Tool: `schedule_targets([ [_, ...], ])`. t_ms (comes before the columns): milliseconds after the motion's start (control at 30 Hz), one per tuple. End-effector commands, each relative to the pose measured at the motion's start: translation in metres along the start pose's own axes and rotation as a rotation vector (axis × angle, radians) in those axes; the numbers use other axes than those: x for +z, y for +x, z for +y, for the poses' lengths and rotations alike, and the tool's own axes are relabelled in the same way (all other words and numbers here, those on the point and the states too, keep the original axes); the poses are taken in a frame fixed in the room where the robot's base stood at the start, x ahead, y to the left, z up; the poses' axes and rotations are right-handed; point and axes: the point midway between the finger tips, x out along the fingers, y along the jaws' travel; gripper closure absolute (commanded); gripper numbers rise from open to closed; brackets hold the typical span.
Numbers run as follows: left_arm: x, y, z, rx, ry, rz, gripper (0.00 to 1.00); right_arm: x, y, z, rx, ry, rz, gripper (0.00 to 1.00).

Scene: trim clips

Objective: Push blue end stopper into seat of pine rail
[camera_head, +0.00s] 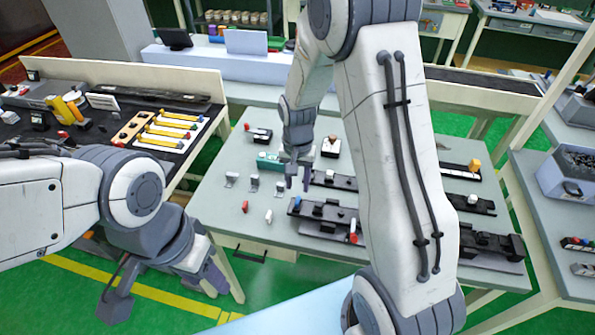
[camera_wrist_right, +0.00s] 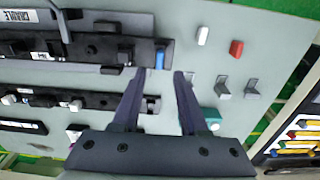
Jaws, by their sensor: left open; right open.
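The blue end stopper (camera_wrist_right: 160,60) shows in the right wrist view at the end of a long dark rail fixture (camera_wrist_right: 110,50). It also shows in the head view as a small blue piece (camera_head: 297,202). My right gripper (camera_wrist_right: 161,73) is open and empty, and its fingertips appear on either side of the stopper in the picture. I cannot tell how far above it they are. In the head view the right gripper (camera_head: 297,183) points down over the table. My left gripper (camera_head: 208,282) is open, low in front of the table. I cannot tell which rail is the pine one.
A red piece (camera_wrist_right: 236,48), a white piece (camera_wrist_right: 203,36) and metal clips (camera_wrist_right: 222,88) lie beside the fixture. A teal block (camera_head: 268,160) stands behind. More dark fixtures (camera_head: 333,181) fill the table's right part. A side table (camera_head: 165,90) holds yellow bars.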

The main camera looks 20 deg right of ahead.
Motion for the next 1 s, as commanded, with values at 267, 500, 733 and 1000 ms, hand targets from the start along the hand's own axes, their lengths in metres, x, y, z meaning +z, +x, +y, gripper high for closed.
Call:
schedule_targets([
  [267, 0.001, 0.012, -0.001, 0.0, 0.001, 0.0, 0.5, -0.001, -0.048, -0.001, -0.002, 0.0, 0.004, 0.57],
  [500, 0.001, 0.013, -0.001, 0.0, 0.001, 0.0, 0.5, 0.032, -0.076, -0.015, -0.011, -0.127, 0.005, 0.57],
  [733, 0.001, 0.013, -0.001, 0.0, 0.001, 0.0, 0.5, 0.172, -0.119, -0.028, -0.055, -0.704, 0.008, 0.57],
  [1000, 0.001, 0.013, -0.001, 0.0, 0.001, 0.0, 0.5, 0.268, -0.129, 0.011, -0.092, -1.183, 0.002, 0.57],
])
